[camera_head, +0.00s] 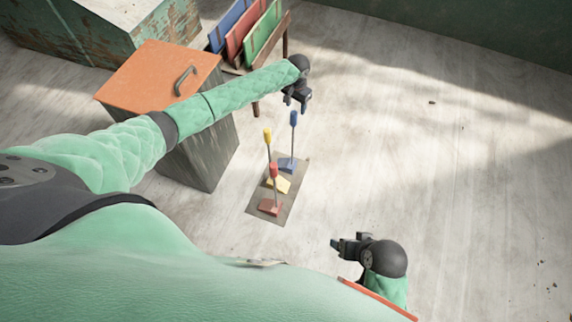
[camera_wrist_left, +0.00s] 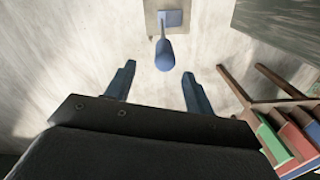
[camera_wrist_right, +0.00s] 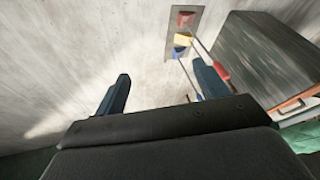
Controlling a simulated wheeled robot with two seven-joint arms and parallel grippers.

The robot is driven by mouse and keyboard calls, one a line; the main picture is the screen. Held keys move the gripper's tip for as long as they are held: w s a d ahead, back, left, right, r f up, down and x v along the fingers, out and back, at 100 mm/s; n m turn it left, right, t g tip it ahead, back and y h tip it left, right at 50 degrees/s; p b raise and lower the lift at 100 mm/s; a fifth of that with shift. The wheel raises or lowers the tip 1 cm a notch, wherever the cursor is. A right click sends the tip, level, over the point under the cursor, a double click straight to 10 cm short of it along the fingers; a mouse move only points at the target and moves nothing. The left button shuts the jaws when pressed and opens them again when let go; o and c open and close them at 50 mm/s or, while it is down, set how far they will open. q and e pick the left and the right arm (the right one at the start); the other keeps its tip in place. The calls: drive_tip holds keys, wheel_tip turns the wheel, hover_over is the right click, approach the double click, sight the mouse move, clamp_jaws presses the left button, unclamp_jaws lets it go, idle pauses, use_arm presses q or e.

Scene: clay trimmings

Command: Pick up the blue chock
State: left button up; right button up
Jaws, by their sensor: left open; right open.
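The blue chock (camera_head: 287,164) stands at the far end of a mat on the floor, with an upright rod topped by a blue knob (camera_head: 293,118). In the left wrist view the blue chock (camera_wrist_left: 171,18) shows at the top, its knob below it, centred beyond the fingertips. My left gripper (camera_head: 300,104) is open and empty, above and near the blue knob, apart from it. My right gripper (camera_head: 336,244) is open and empty, low at the right of the mat.
A yellow chock (camera_head: 278,185) and a red chock (camera_head: 270,206), each with a rod, share the grey mat (camera_head: 257,209). An orange-topped cabinet (camera_head: 150,72) stands left. A wooden rack (camera_head: 284,46) holds coloured boards behind.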

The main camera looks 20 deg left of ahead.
sight(294, 112)
use_arm(q)
drive_tip(key=shift+a+f+p, duration=0.2)
drive_tip(key=shift+f, duration=1.4)
drive_tip(key=shift+a+f+p, duration=0.2)
drive_tip(key=shift+f, duration=1.4)
drive_tip(key=c, duration=1)
